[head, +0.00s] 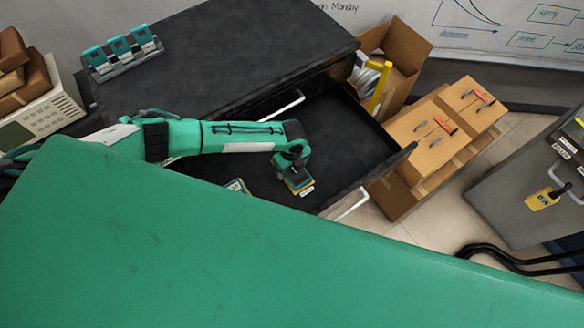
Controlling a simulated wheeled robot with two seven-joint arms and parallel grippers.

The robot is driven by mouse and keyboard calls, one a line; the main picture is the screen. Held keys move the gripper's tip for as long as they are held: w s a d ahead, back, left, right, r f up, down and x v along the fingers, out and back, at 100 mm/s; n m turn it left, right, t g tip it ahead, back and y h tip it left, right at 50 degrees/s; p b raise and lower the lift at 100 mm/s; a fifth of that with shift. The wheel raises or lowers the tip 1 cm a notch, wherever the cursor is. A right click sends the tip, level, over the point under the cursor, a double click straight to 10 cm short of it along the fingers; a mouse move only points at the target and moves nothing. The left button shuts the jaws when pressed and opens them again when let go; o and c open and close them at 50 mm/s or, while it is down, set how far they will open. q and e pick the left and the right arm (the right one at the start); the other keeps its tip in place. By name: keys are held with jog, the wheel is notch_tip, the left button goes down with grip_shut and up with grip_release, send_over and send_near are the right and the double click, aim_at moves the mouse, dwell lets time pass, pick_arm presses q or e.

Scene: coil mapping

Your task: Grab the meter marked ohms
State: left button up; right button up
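My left gripper (297,172) reaches into the open dark drawer (340,130) from the left, with its fingers pointing down. Directly under it is a small yellow and teal meter (299,187) with a white label; the lettering is too small to read. The fingers overlap the top of this meter, and I cannot tell whether they are closed on it. A second small pale and teal item (238,186) lies further left in the drawer, partly cut off by the green surface in front. My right gripper is not in view.
The drawer's front panel and handle (351,206) stand out towards the lower right. A large green surface (200,260) fills the foreground. Cardboard boxes (428,135) stand right of the drawer. A yellow tag-like device (548,198) hangs on the grey cabinet (500,205) at right.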

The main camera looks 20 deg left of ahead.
pick_arm(q)
jog(key=c, duration=0.9)
jog(key=shift+r, duration=0.1)
